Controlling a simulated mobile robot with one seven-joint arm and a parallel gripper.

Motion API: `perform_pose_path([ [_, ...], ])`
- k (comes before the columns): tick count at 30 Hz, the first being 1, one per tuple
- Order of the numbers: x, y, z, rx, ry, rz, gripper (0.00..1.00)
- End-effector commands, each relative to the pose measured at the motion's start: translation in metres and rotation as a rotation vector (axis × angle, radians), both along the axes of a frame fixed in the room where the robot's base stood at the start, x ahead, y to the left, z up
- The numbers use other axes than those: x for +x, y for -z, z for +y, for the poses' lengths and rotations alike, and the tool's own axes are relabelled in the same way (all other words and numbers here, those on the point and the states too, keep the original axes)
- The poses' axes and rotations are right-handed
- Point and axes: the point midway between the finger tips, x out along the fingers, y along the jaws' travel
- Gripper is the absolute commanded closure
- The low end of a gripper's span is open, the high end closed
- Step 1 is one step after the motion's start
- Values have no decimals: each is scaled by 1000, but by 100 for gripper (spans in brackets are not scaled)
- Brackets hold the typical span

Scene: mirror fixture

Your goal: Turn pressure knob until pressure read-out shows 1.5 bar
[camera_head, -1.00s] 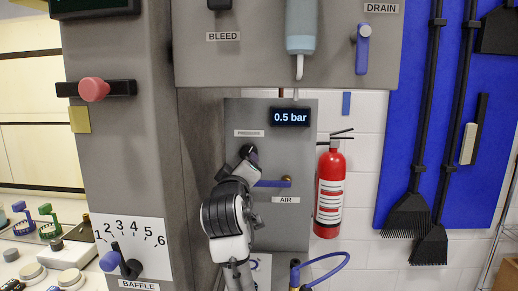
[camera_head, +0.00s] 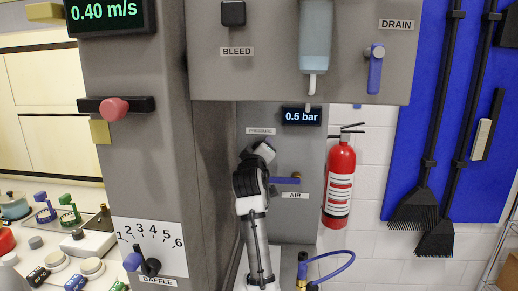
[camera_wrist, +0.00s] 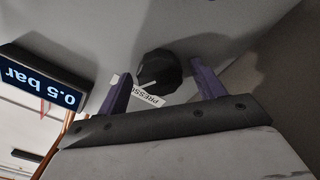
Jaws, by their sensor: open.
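The pressure read-out (camera_head: 302,116) shows 0.5 bar on the grey panel; it also appears upside down in the wrist view (camera_wrist: 42,80). The dark pressure knob (camera_wrist: 159,70) shows in the wrist view, just beyond and between the two purple fingers of my gripper (camera_wrist: 160,90). The fingers are open and look apart from the knob; whether they reach around it I cannot tell. The pressure label (camera_head: 261,131) is partly covered by a finger in the wrist view. In the head view my gripper (camera_head: 262,152) is in front of the knob and hides it.
A blue air lever (camera_head: 285,181) sits just right of my gripper. A grey box (camera_head: 300,75) with bleed and drain controls overhangs above. A grey column (camera_head: 135,165) stands to the left. A red fire extinguisher (camera_head: 339,185) hangs to the right.

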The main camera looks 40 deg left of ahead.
Motion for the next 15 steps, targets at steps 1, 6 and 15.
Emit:
perform_pose_path([
  [1,1,0,1,0,0,0,32],
  [6,2,0,1,0,0,0,32],
  [15,1,0,1,0,0,0,61],
])
